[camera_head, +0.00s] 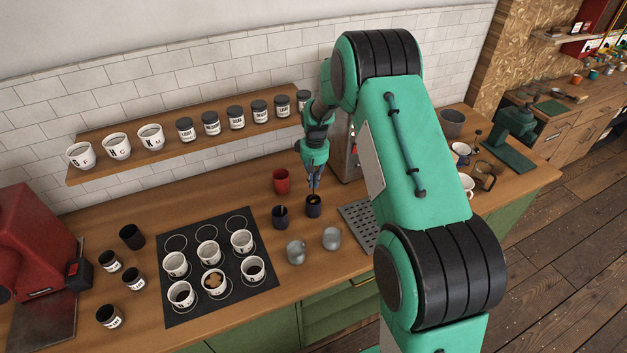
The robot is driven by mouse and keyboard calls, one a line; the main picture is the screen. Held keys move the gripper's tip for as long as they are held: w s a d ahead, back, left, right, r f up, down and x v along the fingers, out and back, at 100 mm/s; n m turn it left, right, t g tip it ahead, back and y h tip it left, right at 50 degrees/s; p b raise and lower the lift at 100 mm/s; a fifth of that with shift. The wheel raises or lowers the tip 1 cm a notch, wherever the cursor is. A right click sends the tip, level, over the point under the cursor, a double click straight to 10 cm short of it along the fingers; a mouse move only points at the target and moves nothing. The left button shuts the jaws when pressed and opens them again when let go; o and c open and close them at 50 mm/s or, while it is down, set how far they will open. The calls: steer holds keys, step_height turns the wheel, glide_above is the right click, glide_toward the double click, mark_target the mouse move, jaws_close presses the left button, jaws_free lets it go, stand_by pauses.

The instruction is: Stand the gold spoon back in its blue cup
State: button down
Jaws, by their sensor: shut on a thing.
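My gripper (314,182) points down over the counter and is shut on a thin thing, which I take to be the gold spoon. The spoon is too small and too covered by the fingers to make out clearly. Directly below the fingers stands a dark blue cup (313,208), upright, with a brownish patch showing at its mouth. I cannot tell whether the spoon's lower end is inside this cup or just above it. A second dark blue cup (280,219) stands just to the left, with something thin at its mouth.
A red cup (281,182) stands close behind the two dark cups. Two grey metal cups (296,252) (331,238) stand in front. A black mat (190,318) with several white cups lies left. A drip grate (354,222) lies right. A shelf (103,172) with jars runs behind.

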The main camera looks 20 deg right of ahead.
steer(key=shift+f+b, duration=0.75)
steer(key=shift+f, duration=0.95)
steer(key=c, duration=1.8)
jaws_free()
steer(key=shift+c, duration=0.2)
step_height(320, 180, up, 12)
steer(key=shift+d+f, duration=0.1)
steer(key=shift+f, duration=0.05)
